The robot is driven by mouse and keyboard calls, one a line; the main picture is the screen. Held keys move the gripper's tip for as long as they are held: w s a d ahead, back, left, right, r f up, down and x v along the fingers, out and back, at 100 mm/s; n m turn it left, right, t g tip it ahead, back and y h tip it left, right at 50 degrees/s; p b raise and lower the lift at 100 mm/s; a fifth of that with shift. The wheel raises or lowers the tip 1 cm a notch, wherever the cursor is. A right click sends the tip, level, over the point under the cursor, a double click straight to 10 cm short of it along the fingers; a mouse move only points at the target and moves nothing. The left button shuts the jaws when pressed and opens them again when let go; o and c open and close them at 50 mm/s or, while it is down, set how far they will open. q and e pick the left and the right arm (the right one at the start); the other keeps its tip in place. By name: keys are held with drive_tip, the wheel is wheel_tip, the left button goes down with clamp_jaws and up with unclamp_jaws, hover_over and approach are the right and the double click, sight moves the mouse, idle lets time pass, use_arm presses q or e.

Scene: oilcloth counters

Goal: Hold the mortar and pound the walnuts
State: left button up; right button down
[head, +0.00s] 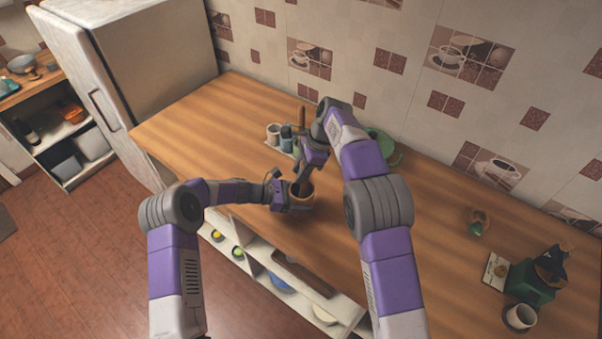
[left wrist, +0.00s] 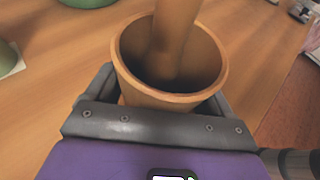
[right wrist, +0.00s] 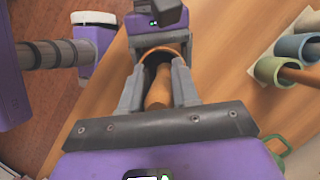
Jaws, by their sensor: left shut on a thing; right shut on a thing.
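The brown mortar (head: 305,194) stands upright on the wooden counter near its front edge. It also shows in the left wrist view (left wrist: 133,78), with its rim wide open. My left gripper (head: 291,196) is shut on the mortar, one finger on each side of its wall. My right gripper (head: 307,170) is above the mortar, shut on the brown pestle (right wrist: 157,95). The pestle's lower end is inside the mortar, as the left wrist view (left wrist: 175,35) shows. Its contact with the bottom cannot be told. No walnuts can be made out; the mortar's inside is dark and partly hidden by the pestle.
Several small cups (head: 273,133) stand on a light tray behind the grippers. A green pot (head: 387,148) is partly hidden behind my right arm. A green machine (head: 529,284) and a white cup (head: 520,317) stand at the far right. The counter's left part is clear.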

drive_tip(key=shift+r, duration=0.1)
drive_tip(key=shift+s+a+r, duration=0.2)
drive_tip(key=shift+a+r, duration=0.15)
drive_tip(key=shift+a, duration=0.4)
drive_tip(key=shift+f, duration=0.1)
wheel_tip(320, 180, down, 3)
drive_tip(key=shift+r, duration=0.2)
idle(0.8)
drive_tip(key=shift+r, duration=0.15)
drive_tip(key=shift+r, duration=0.9)
